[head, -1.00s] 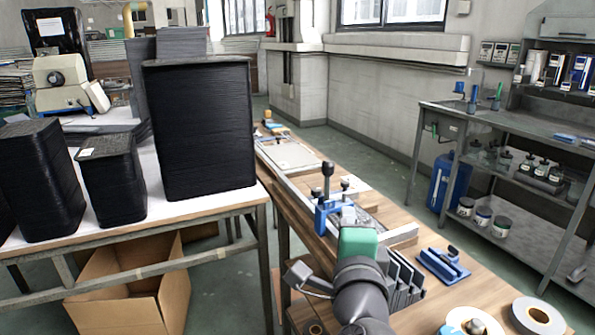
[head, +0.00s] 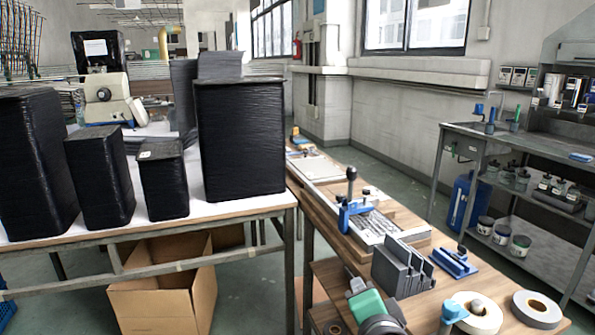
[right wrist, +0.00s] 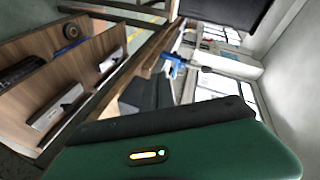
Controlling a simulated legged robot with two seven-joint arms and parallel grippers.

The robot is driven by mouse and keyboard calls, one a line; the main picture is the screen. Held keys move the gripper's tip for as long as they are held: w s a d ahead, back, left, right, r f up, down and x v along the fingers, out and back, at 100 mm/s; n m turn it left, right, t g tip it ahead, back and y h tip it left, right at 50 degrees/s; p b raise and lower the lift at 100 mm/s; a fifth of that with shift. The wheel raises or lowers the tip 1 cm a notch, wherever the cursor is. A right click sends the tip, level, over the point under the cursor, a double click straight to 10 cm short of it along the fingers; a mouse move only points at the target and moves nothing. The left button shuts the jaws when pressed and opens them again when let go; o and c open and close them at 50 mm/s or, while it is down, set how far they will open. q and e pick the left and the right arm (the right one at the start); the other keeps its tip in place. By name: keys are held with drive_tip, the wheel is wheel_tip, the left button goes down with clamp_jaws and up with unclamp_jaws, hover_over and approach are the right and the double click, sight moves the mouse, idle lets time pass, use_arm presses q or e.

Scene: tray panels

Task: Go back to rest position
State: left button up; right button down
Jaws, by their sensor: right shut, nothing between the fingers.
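My right gripper (head: 354,283) is at the bottom of the head view, beside the wooden workbench (head: 405,215) and left of the grey slotted rack (head: 402,268). Its green body and dark arm show below its tip. It is shut with nothing held, and appears apart from the rack. In the right wrist view, the green body fills the bottom with a dark grey edge in front of it. My left gripper is not in view.
Several black wrapped stacks (head: 240,140) stand on the white-topped table (head: 110,238) at left, above a cardboard box (head: 165,297). A blue clamp fixture (head: 350,212), a small blue tool (head: 453,262) and tape rolls (head: 537,308) are on the workbench.

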drive_tip(key=s+d+f+n+g, duration=0.2)
drive_tip(key=s+f+n+g, duration=0.3)
drive_tip(key=f, duration=0.5)
drive_tip(key=s+d+f+n+g, duration=0.3)
drive_tip(key=s+f, duration=0.4)
drive_tip(key=f, duration=0.2)
drive_tip(key=s+d+f+n+g, duration=0.2)
drive_tip(key=s+f+n+g, duration=0.3)
drive_tip(key=f, duration=0.5)
wheel_tip(320, 180, up, 34)
drive_tip(key=s+d+p, duration=0.1)
drive_tip(key=s+p, duration=0.1)
drive_tip(key=p, duration=3.2)
drive_tip(key=shift+s+f+t, duration=0.15)
drive_tip(key=shift+t, duration=0.15)
